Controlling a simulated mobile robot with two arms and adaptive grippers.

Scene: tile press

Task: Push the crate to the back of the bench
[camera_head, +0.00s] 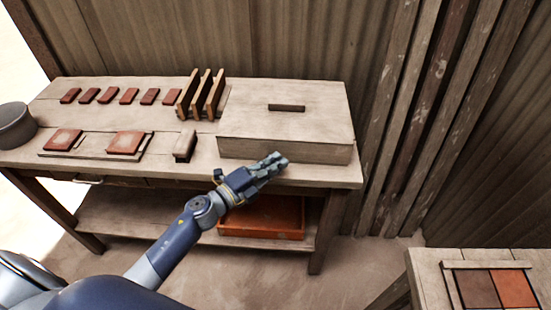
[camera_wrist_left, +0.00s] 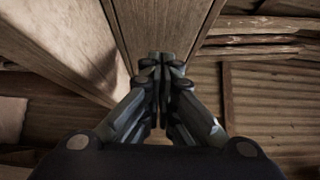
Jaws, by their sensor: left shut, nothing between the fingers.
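The crate (camera_head: 285,150) is a pale wooden box on the right part of the wooden bench (camera_head: 200,148), its long front face near the bench's front edge. A dark bar or slot (camera_head: 287,107) shows on the pale surface behind that face. In the left wrist view the shut fingertips (camera_wrist_left: 163,62) point at a wooden surface. My right gripper is not in view.
Upright wooden boards (camera_head: 203,94) stand on the bench left of the crate. Several small red tiles (camera_head: 108,95), two larger tiles (camera_head: 126,142), a small block (camera_head: 185,145) and a grey pot (camera_head: 14,125) lie further left. An orange tray (camera_head: 262,217) sits on the lower shelf. A corrugated wall is behind.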

